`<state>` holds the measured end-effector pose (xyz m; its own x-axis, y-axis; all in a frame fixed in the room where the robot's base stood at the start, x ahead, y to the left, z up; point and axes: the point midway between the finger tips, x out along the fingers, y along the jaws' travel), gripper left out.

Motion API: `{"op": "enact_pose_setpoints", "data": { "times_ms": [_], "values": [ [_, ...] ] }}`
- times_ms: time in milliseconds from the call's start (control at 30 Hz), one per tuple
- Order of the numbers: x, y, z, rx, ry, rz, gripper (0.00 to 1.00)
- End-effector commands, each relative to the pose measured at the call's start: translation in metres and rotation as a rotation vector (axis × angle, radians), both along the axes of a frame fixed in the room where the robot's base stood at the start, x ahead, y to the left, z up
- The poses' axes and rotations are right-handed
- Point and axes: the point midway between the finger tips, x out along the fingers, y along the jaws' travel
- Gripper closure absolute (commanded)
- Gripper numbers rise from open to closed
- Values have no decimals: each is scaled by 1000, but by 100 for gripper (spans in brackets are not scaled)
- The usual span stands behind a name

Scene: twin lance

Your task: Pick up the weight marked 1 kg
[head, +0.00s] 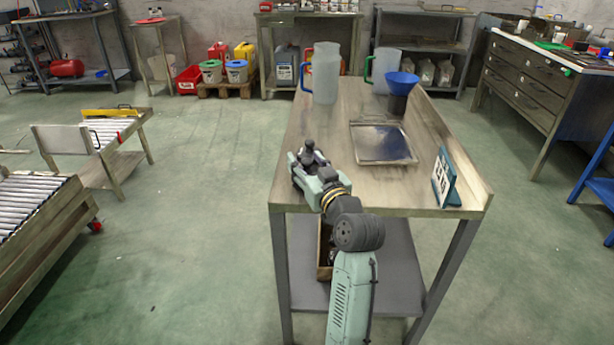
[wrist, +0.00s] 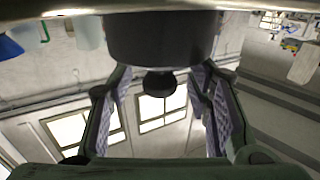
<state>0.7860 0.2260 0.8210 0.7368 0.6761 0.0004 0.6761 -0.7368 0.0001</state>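A dark weight (head: 312,157) with a round knob on top stands near the left edge of the table, partly hidden by my gripper. No marking on it can be read. In the wrist view, which looks upside down, the weight's dark body (wrist: 160,38) fills the top and its knob points down the picture. My gripper (wrist: 162,100) is open, with one finger on each side of the knob and gaps visible between. In the head view my gripper (head: 305,170) is at the weight, low over the table.
On the table (head: 338,135) are a metal tray (head: 383,142), a blue funnel (head: 402,82) in a dark cup, two clear jugs (head: 325,72) (head: 387,68) and a blue number sign (head: 444,178) near the right front. A raised rim runs along the right edge.

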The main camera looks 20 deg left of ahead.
Motion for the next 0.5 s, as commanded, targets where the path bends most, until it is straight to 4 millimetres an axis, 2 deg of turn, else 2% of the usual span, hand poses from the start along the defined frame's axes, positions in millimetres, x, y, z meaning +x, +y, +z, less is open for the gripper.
{"op": "enact_pose_setpoints", "data": {
  "times_ms": [67,500],
  "values": [
    [0,0,0,0,0,0,61],
    [0,0,0,0,0,0,91]
  ]
}}
